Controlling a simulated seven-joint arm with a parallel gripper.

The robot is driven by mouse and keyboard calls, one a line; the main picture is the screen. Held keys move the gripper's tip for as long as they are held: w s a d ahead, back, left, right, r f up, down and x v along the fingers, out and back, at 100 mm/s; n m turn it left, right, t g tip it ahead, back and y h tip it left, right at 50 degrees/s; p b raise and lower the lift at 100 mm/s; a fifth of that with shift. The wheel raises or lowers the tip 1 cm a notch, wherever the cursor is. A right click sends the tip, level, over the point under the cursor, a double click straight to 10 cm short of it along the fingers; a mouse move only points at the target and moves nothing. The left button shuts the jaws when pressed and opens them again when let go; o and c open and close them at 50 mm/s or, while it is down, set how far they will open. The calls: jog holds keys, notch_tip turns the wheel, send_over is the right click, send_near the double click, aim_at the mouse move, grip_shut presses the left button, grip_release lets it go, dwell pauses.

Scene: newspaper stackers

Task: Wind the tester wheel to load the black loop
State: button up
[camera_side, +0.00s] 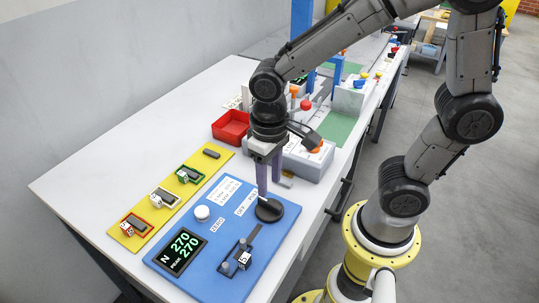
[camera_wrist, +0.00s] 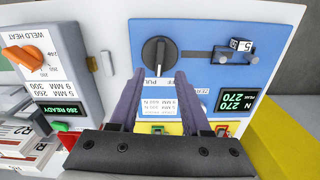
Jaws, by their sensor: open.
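The tester is a blue panel (camera_side: 212,222), also in the wrist view (camera_wrist: 205,20). Its round black wheel (camera_side: 272,211) has a raised grip bar and shows in the wrist view (camera_wrist: 152,62). My gripper (camera_side: 264,190) points down above the wheel. In the wrist view its two fingers (camera_wrist: 158,76) are apart, near the wheel's lower edge, with nothing seen between them. Contact with the wheel is unclear. A small dark piece with a white tag marked 5 (camera_side: 244,259) sits at the tester's posts; the loop's outline is hard to tell. The screen (camera_side: 182,250) reads 270 and peak 270.
A yellow strip (camera_side: 139,212) beside the tester bears red, white and green trays with dark pieces. A white knob (camera_side: 202,214) stands on the panel. A red bin (camera_side: 230,127) and a grey weld-heat unit (camera_wrist: 62,60) are close by. The table's left part is clear.

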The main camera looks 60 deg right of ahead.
aim_at(270, 202)
notch_tip(270, 202, up, 7)
dwell(0.3)
jog(key=s+d+r+n+t, duration=0.1)
jog(key=s+d+r+t, duration=0.2)
jog(key=s+d+t, duration=0.2)
jog(key=s+d, duration=0.2)
jog(key=s, duration=0.1)
jog(key=shift+d+r+t, duration=0.25)
jog(key=shift+r+t, duration=0.05)
jog(key=shift+r, duration=0.05)
jog(key=shift+s, duration=0.1)
dwell(0.9)
